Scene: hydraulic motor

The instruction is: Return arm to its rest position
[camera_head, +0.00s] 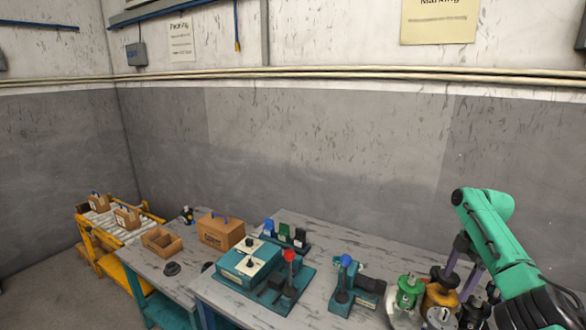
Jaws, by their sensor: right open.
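My right arm comes in from the right edge as a thick green link. My right gripper (457,280) is at the lower right, with its dark and purple fingers pointing down. It is open, and I see nothing held between the fingers. It is close to a brass-coloured cylindrical part (439,300); I cannot tell whether they touch. Part of the bench there is hidden behind my arm. My left gripper is not in view.
A grey bench (330,262) carries a teal fixture (248,262) with a red-knobbed lever, a blue-knobbed press (345,280) and a green-topped part (410,290). A cardboard box (221,232) and open tray (162,242) stand left. A yellow roller conveyor (88,235) holds boxes.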

